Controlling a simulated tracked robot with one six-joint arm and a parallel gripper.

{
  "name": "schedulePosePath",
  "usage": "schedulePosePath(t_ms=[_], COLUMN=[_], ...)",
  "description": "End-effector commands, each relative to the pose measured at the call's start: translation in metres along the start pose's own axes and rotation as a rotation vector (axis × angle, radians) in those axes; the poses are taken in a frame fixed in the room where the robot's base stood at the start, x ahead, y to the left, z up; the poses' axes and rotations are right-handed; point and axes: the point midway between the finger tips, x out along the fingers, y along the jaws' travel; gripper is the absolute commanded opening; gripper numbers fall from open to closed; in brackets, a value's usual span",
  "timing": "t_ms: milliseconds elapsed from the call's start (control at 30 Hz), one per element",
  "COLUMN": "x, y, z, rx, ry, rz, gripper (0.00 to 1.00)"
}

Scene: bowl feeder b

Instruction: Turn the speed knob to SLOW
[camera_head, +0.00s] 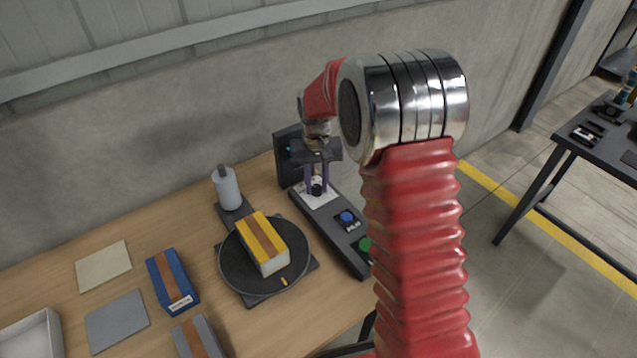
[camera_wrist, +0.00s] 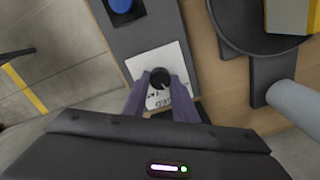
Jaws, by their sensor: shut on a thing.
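The speed knob (camera_head: 317,188) is a small black round knob on a white plate (camera_head: 308,200) of the dark control panel (camera_head: 333,232). In the wrist view the knob (camera_wrist: 160,78) sits between the tips of my gripper (camera_wrist: 158,85), with the white plate and partly hidden lettering around it. My gripper (camera_head: 316,185) points down and its two purple-grey fingers are shut on the knob from both sides. Part of the lettering is covered by the fingers, and I cannot tell which mark the knob points at.
A blue button (camera_head: 347,217) and a green button (camera_head: 366,244) sit farther along the panel. A black turntable (camera_head: 238,272) carries a yellow block (camera_head: 256,262). A grey bottle-shaped post (camera_head: 226,188) stands behind it. A blue block (camera_head: 166,268) lies left on the wooden table.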

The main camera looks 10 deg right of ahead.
Motion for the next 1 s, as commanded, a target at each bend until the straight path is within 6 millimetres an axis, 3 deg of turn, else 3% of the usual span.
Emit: schedulePosePath(t_ms=[500, 1000], x=[-0.0038, -0.004], y=[-0.0016, -0.0012], z=[-0.0051, -0.0052], rx=[-0.415, -0.509], ry=[0.017, 0.017], rz=[0.001, 0.003], gripper=[0.03, 0.03])
